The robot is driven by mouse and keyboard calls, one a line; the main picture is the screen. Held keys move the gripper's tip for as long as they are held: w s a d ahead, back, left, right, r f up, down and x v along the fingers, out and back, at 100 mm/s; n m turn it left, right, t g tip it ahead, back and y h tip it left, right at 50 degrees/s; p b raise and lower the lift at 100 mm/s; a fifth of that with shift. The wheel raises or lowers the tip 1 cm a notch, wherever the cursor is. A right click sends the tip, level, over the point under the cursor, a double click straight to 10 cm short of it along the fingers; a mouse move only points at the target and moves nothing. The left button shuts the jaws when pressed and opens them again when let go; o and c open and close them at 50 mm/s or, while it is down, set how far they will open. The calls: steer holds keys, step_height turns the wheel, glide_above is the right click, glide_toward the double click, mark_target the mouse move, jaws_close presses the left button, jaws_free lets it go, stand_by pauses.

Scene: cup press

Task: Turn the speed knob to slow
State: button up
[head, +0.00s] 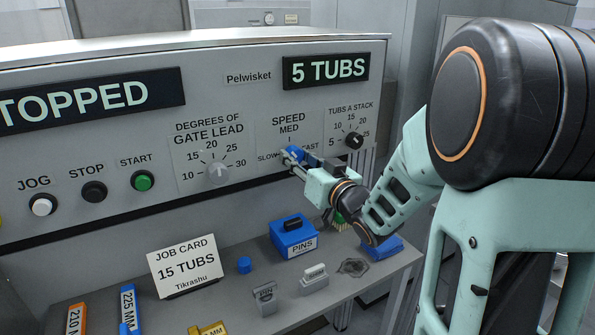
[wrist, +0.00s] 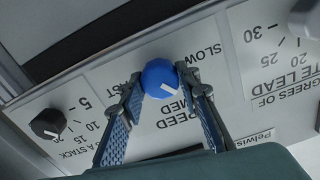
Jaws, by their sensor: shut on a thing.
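The speed knob (head: 295,152) is blue and sits on the grey panel under the SPEED label, with SLOW at its left, MED above and FAST at its right. My gripper (head: 291,158) is at the knob and partly hides it. In the wrist view, which is turned nearly upside down, the blue knob (wrist: 158,76) sits between my two fingers (wrist: 160,84), which are shut on its sides. A white mark shows on the knob's lower right, on the MED and SLOW side; its exact setting is hard to read.
The gate lead knob (head: 217,173) is left of the speed knob. The black tubs-a-stack knob (head: 354,140) is close on the right. Start (head: 143,181), stop (head: 94,191) and jog (head: 43,205) buttons are farther left. A blue pins box (head: 293,237) stands on the shelf below.

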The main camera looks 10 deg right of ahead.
steer(key=n+b, duration=1)
steer(key=shift+n, duration=0.3)
steer(key=shift+r, duration=0.15)
stand_by(0.3)
steer(key=o, duration=1.2)
steer(key=shift+c, duration=0.2)
